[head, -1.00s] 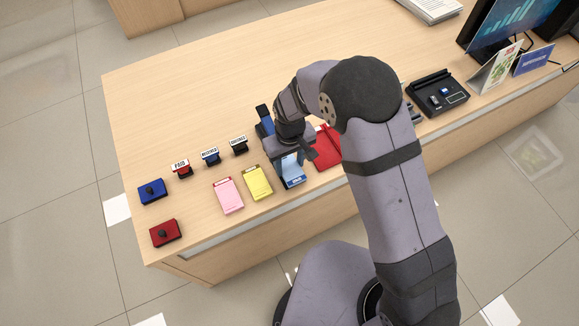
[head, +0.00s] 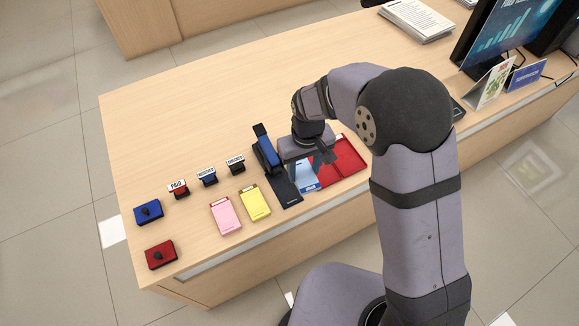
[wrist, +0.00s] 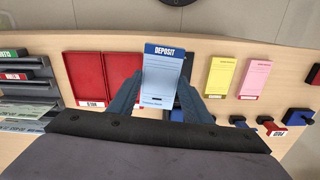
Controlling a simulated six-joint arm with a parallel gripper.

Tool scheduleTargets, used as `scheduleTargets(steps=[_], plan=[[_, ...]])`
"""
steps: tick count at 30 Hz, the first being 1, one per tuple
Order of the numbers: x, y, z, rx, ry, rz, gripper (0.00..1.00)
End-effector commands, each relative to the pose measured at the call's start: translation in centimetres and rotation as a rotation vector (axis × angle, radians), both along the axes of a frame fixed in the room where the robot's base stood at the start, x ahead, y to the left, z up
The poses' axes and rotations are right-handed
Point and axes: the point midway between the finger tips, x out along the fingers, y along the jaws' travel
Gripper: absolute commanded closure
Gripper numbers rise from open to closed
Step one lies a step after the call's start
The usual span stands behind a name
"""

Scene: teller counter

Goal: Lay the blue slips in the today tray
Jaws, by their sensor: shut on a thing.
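My gripper (head: 311,160) is shut on the blue slips (head: 307,175), a light blue form with a dark blue DEPOSIT header. In the wrist view the blue slips (wrist: 162,76) stand between the two fingers. Two red trays (head: 348,155) lie side by side just right of the gripper. In the wrist view the outer tray (wrist: 86,78) has a label that appears to read HELD, upside down. The nearer red tray (wrist: 119,74) is partly covered by the slips, and its label is hidden. Both trays look empty where visible.
A blue and black stapler-like device (head: 266,150) stands left of the gripper, behind a bare dark base (head: 286,192). Yellow slips (head: 255,201) and pink slips (head: 225,215) lie farther left, with several stamps (head: 207,177) and ink pads (head: 148,212). The counter's back left is clear.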

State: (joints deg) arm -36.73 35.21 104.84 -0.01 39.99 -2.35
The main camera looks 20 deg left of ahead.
Motion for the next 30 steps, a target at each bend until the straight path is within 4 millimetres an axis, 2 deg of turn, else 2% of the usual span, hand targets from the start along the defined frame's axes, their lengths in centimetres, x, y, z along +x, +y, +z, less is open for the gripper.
scheduleTargets(steps=[1,3,7,10,15,22,30], plan=[[0.7,-1.5,-0.5,-0.003,0.003,-0.037,0.82],[2.0,-2.9,-1.3,-0.002,0.002,-0.083,0.82],[5.0,-4.7,-2.5,0.001,-0.001,-0.140,0.82],[6.6,-4.5,-2.8,0.001,-0.002,-0.114,0.82],[8.6,-3.3,-2.0,0.002,-0.005,-0.030,0.82],[9.0,-3.1,-1.6,0.001,-0.002,0.090,0.82],[8.9,-3.1,-1.8,0.001,-0.001,0.105,0.82]])
